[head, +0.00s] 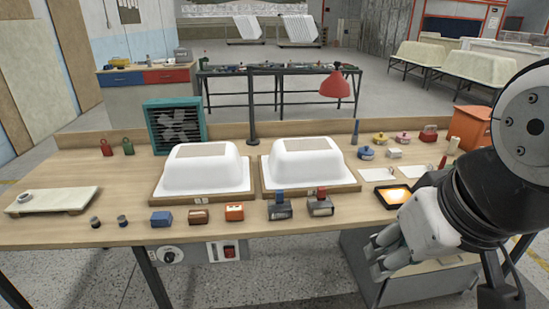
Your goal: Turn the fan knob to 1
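A teal box fan (175,126) with a dark grille stands at the back left of the workbench. A round dial with a dark plate (172,256) is on the bench's front edge at left, below the top; it looks like the fan knob. Its markings are too small to read. My gripper (374,262) hangs in front of the bench's front edge, right of centre, well to the right of the dial and touching nothing that I can see. Its pale fingers are bunched in the view, so their opening is unclear.
A panel with a red switch (229,252) is right of the dial. Two white tub shells (203,172) (303,165) sit on wooden bases. Several small blocks line the bench front. The space before the dial is clear.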

